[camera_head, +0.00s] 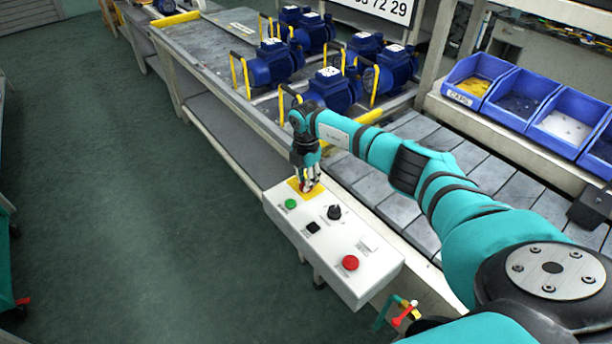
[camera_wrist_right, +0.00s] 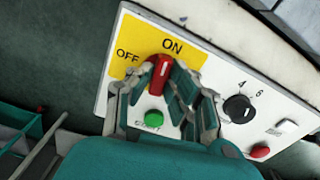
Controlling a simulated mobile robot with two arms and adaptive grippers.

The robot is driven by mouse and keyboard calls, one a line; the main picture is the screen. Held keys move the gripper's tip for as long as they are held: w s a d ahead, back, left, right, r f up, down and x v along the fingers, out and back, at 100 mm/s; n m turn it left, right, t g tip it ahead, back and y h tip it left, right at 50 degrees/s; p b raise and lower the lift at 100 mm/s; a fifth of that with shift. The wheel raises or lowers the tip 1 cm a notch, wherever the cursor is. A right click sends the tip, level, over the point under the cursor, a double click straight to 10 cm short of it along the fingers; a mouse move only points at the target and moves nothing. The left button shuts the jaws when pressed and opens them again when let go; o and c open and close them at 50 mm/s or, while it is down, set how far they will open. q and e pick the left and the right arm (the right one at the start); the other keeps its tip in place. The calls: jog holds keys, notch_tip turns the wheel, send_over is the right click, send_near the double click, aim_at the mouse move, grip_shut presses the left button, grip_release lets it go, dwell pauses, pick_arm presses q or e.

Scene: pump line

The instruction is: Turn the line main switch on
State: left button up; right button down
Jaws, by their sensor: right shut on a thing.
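The line main switch is a red handle (camera_wrist_right: 160,76) on a yellow plate (camera_wrist_right: 203,58) marked ON and OFF, at the far end of a white control box (camera_head: 327,240). In the right wrist view the handle stands nearly upright, its tip pointing close to the ON mark, with OFF to its left. My right gripper (camera_head: 308,180) reaches down onto the switch and is shut on the red handle, one finger on each side. In the head view the fingers hide most of the handle. My left gripper is not in view.
Several blue pumps (camera_head: 272,66) stand behind on the line. Blue bins (camera_head: 524,98) are at right.

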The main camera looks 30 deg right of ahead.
jog(key=shift+r+m+p, duration=0.1)
jog(key=shift+m+p, duration=0.25)
jog(key=shift+m, duration=0.45)
jog(key=c, duration=1.3)
grip_release()
notch_tip(320, 180, up, 12)
jog(key=shift+f, duration=0.1)
